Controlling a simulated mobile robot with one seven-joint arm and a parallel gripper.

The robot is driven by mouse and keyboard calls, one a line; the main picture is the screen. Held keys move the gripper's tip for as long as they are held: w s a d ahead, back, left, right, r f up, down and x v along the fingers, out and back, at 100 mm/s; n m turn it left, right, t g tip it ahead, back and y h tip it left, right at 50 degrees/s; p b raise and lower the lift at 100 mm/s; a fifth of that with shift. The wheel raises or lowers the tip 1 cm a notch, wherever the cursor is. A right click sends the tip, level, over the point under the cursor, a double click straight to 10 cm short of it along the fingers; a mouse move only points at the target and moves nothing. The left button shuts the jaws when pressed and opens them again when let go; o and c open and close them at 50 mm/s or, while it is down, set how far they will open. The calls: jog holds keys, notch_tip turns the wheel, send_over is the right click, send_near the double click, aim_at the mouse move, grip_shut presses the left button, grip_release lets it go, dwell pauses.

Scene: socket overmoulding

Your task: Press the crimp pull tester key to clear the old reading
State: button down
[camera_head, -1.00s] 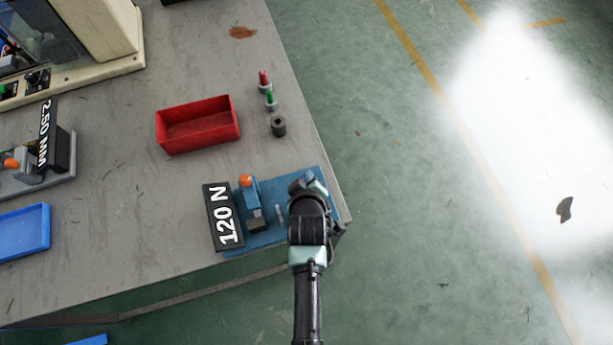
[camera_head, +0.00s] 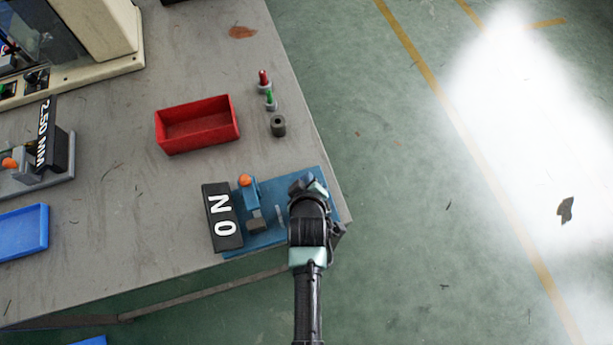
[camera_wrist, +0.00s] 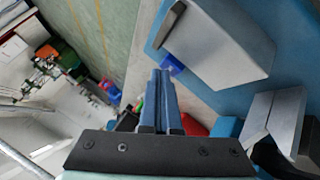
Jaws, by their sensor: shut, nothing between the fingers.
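The crimp pull tester (camera_head: 262,241) is a blue-based device at the table's near right corner. Its black display (camera_head: 222,217) reads "0 N", and an orange-tipped lever (camera_head: 245,182) stands beside it. My gripper (camera_head: 312,186) is over the tester's right part, and my wrist hides the key and most of the fingers in the head view. In the wrist view my gripper (camera_wrist: 160,76) is shut and empty, its two blue-grey fingers together. A grey-faced block (camera_wrist: 222,45) on the blue base is just right of them. I cannot tell whether the fingertips touch the key.
The table ends just right of the tester.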

jog(key=shift+r+p, duration=0.85)
jog(key=shift+r, duration=0.05)
notch_tip(320, 180, up, 5)
jog(key=p, duration=0.4)
jog(key=shift+p, duration=0.4)
